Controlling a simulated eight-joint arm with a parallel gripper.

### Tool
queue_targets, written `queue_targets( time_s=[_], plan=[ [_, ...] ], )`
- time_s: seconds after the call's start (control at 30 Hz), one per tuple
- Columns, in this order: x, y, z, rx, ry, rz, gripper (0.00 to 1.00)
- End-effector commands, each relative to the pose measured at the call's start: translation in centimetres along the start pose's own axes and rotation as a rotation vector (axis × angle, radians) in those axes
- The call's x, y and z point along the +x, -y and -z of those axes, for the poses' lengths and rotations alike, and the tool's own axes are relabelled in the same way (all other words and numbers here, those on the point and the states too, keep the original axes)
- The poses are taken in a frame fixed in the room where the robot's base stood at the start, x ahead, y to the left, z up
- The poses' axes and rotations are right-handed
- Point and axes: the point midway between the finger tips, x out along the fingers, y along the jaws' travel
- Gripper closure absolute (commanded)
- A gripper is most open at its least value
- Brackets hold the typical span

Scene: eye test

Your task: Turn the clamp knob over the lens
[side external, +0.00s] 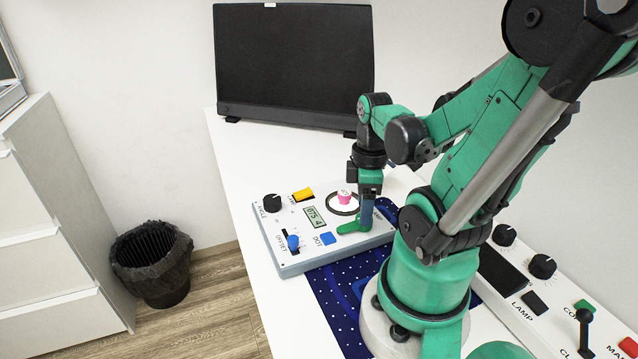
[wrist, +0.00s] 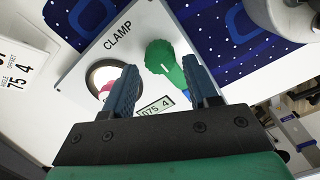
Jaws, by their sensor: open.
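The green clamp knob (side external: 350,228) sits on the grey control box (side external: 290,262), near its front right corner. In the wrist view the green knob (wrist: 160,58) shows a white mark, beside the word CLAMP. The lens, a dark ring (side external: 333,207), lies beside the knob with a pink piece (side external: 345,197) on it; the ring (wrist: 91,75) is partly hidden by a finger in the wrist view. My gripper (side external: 368,218) points down at the knob. In the wrist view my gripper (wrist: 160,64) is open, with the knob between its blue fingers. I cannot tell whether they touch it.
A monitor (side external: 290,60) stands behind. Another panel with knobs (side external: 542,266) lies right. A bin (side external: 152,262) stands on the floor.

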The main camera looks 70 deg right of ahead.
Motion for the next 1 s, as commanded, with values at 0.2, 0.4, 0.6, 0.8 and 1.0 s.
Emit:
queue_targets(
  time_s=[0.2,0.4,0.6,0.8,1.0],
  plan=[
    [1.5,-0.1,0.0,0.000,0.000,-0.001,0.47],
    [2.1,0.0,0.0,0.000,0.000,-0.001,0.47],
    [2.2,0.1,0.0,0.000,0.000,-0.001,0.47],
    [2.2,0.0,0.0,0.000,0.000,-0.001,0.73],
    [2.2,0.0,0.0,0.001,0.000,-0.002,1.00]
  ],
)
